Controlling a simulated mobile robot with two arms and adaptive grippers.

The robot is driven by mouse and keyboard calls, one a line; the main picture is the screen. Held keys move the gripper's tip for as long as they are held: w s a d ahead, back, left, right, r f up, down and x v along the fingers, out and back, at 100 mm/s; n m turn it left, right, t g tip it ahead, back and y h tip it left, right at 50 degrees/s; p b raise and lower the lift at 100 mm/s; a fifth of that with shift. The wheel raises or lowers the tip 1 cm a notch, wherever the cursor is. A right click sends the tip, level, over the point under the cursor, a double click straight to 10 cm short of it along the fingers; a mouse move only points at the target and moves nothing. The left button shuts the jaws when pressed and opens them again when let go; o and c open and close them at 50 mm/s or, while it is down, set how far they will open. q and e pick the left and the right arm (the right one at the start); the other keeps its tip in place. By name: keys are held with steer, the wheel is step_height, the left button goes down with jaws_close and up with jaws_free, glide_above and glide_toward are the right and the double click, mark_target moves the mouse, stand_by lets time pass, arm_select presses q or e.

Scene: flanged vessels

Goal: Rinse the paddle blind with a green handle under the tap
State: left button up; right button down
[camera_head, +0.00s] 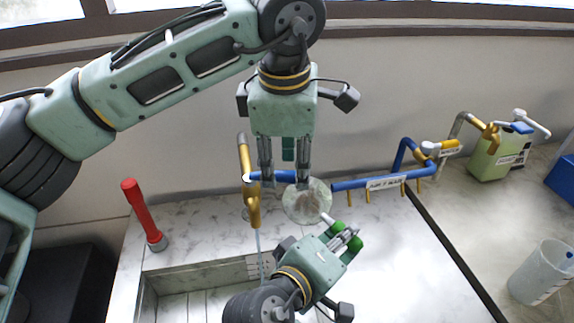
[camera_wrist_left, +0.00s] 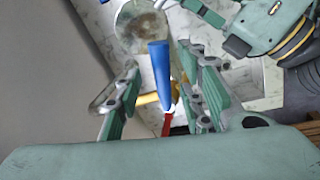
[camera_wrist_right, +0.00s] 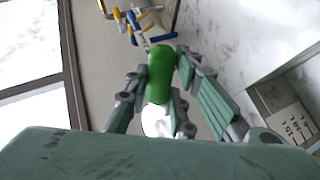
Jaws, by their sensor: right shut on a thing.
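The paddle blind has a round, pale, brown-stained disc (camera_head: 307,201) and a green handle (camera_head: 354,243). My right gripper (camera_head: 345,236) is shut on the green handle, which also shows between its fingers in the right wrist view (camera_wrist_right: 160,75). The disc lies just right of the brass tap (camera_head: 253,207), apart from the thin water stream (camera_head: 260,250) falling from the tap. My left gripper (camera_head: 285,178) points down with its fingers apart around the tap's blue lever (camera_head: 272,176). The lever also shows between those fingers in the left wrist view (camera_wrist_left: 160,75).
The sink (camera_head: 200,305) is below the tap, partly hidden by my right arm. A red upright handle (camera_head: 143,215) stands at left. A blue rail with a label (camera_head: 350,185) runs right of the disc. A green canister (camera_head: 497,155) and a clear beaker (camera_head: 540,270) stand at right.

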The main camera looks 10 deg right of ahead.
arm_select(q)
step_height(320, 180, up, 10)
steer(key=s, duration=0.2)
steer(key=shift+a, duration=0.3)
stand_by(0.3)
